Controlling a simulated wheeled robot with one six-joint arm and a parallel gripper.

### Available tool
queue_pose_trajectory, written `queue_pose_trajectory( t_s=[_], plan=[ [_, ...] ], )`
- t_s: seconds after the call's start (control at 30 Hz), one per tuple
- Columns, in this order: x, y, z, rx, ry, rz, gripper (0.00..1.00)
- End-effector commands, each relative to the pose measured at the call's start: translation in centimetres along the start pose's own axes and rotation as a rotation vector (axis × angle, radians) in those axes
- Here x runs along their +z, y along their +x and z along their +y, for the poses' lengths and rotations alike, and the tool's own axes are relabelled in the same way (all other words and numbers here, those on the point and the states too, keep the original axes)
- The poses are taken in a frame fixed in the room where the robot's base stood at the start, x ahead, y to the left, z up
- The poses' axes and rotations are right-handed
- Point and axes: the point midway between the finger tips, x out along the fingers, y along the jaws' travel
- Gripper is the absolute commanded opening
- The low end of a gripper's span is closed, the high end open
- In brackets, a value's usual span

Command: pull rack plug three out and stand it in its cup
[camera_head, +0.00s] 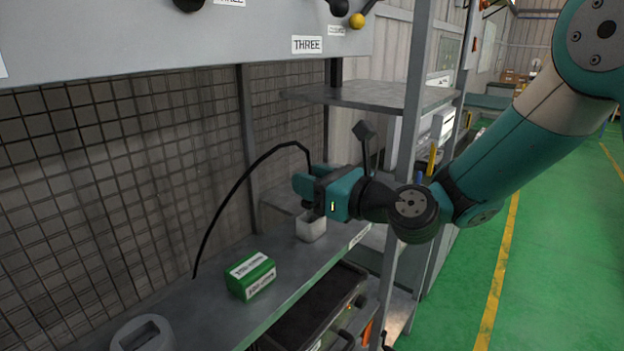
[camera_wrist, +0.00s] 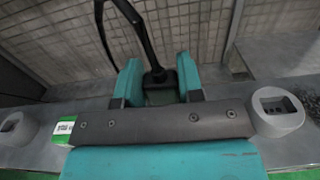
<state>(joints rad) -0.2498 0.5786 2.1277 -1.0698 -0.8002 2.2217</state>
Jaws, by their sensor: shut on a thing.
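My gripper (camera_head: 314,190) is shut on a dark plug (camera_wrist: 155,78), with a finger on each side of it. A black cable (camera_head: 222,212) rises from the plug and arcs left and down to the shelf. In the head view a small pale cup (camera_head: 311,228) stands on the shelf directly below my gripper. The fingers hide the plug's lower end there, so I cannot tell whether it is inside the cup or just above it. A "THREE" label (camera_head: 307,45) is on the grey panel above.
A green labelled block (camera_head: 250,276) sits on the shelf to the left, with a grey round holder (camera_head: 142,335) nearer the front. Another grey holder (camera_wrist: 277,112) is right of my gripper in the wrist view. A mesh wall (camera_head: 150,160) stands behind. A metal shelf (camera_head: 372,95) is above right.

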Motion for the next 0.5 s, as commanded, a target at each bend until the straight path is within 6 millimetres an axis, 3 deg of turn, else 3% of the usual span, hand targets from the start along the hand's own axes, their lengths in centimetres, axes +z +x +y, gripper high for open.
queue_pose_trajectory(
  t_s=[0.5],
  plan=[
    [-1.4,0.0,0.0,-0.001,0.001,0.0,0.11]
  ],
)
